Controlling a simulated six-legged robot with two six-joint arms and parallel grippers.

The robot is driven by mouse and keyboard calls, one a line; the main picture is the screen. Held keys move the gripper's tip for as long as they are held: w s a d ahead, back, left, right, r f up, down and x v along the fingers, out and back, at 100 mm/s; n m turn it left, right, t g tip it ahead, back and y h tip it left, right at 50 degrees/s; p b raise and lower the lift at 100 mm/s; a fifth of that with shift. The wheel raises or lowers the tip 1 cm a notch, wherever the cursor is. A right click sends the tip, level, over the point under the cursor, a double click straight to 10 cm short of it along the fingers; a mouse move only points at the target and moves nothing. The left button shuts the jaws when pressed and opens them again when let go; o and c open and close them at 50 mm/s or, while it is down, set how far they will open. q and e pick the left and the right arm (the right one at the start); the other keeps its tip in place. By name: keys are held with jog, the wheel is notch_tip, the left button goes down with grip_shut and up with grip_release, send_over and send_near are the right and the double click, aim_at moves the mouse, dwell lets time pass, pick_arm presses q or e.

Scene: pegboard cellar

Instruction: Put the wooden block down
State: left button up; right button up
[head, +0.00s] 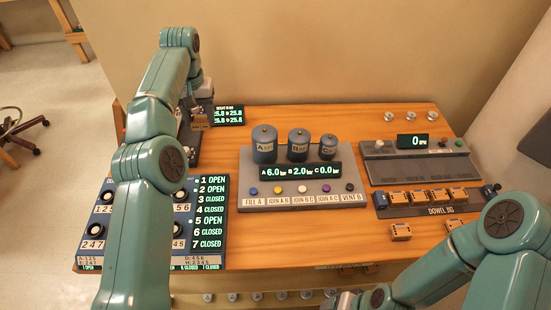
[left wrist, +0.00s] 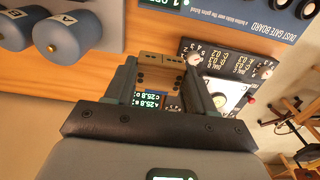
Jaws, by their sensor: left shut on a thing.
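The wooden block (head: 200,123) is small and light brown, with dark holes showing in its face in the left wrist view (left wrist: 160,68). My left gripper (head: 198,108) is shut on it, at the back left of the wooden bench. In the left wrist view, the two fingers (left wrist: 160,80) stand on either side of the block. I cannot tell whether the block touches anything beneath it. My right arm runs to the bottom edge of the head view, and its jaws are out of the picture.
A lit display (head: 230,116) is right beside the block. The switch board (head: 150,215), the tank console (head: 300,190) and the dowel jig (head: 432,211) with several blocks cover much of the bench (head: 350,232). Loose blocks (head: 400,232) lie in front of the jig.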

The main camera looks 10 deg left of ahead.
aim_at(202, 129)
pick_arm(q)
jog(key=shift+a+r, duration=0.15)
jog(key=f+b, duration=0.2)
jog(key=f, duration=0.1)
jog(key=f+b, duration=0.1)
jog(key=f, duration=0.1)
jog(key=shift+s+d+f, duration=0.1)
jog(key=shift+s+d, duration=0.15)
jog(key=shift+s, duration=0.1)
notch_tip(202, 129, down, 10)
jog(key=shift+r, duration=0.2)
notch_tip(202, 129, down, 5)
jog(key=shift+w+p, duration=0.1)
jog(key=shift+p, duration=0.45)
jog(key=shift+f, duration=0.1)
jog(key=shift+a+f, duration=0.1)
jog(key=shift+f, duration=0.1)
jog(key=o, duration=1)
jog(key=shift+r, duration=0.1)
